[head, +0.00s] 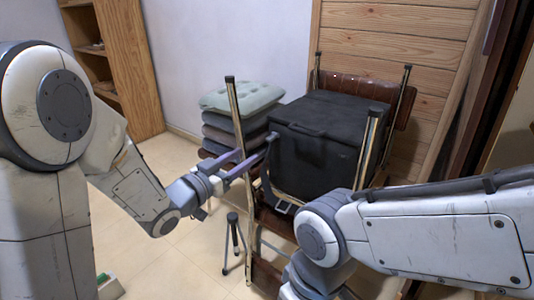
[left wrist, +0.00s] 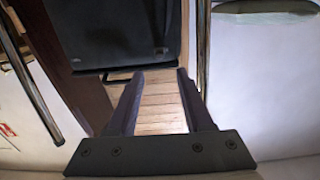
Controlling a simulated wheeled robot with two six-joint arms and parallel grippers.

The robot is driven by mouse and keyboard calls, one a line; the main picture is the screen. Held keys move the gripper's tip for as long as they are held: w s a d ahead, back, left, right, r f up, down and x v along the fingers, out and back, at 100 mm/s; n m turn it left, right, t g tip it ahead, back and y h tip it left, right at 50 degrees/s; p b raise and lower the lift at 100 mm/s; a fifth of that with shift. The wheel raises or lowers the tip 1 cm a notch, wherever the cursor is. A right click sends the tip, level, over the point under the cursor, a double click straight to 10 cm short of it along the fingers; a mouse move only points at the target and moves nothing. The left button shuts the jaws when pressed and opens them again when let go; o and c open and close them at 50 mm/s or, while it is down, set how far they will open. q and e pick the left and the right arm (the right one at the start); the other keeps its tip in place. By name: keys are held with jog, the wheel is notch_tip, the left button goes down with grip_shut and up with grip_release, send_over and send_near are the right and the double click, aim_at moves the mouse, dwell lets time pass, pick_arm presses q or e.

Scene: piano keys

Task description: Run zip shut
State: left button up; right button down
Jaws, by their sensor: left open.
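A black, boxy fabric bag (head: 315,160) rests on a metal-framed chair, with a seam below its top edge. I cannot make out the zip or its pull. My left gripper (head: 256,156) is open, with its fingers pointing toward the bag's left side near the chair's front post. In the left wrist view, nothing is between the open fingers (left wrist: 160,76), and the dark bag (left wrist: 115,35) lies beyond them at upper left. Whether a finger touches the bag is unclear. My right arm crosses the lower right, and its gripper is out of view.
Metal chair posts (head: 370,140) stand close around the bag, with a brown backrest (head: 350,86) behind. A stack of folded cushions (head: 238,98) is left of it. A small tripod-like stand (head: 234,236) is on the floor. A wooden shelf (head: 128,70) stands far left; floor is open before it.

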aim_at(267, 141)
pick_arm(q)
jog(key=b+x, duration=0.1)
jog(key=x, duration=0.9)
jog(key=shift+w+d+r+b, duration=0.1)
jog(key=shift+w+r+b, duration=0.1)
jog(key=shift+b, duration=0.2)
jog(key=shift+s, duration=0.1)
grip_shut()
dwell(0.8)
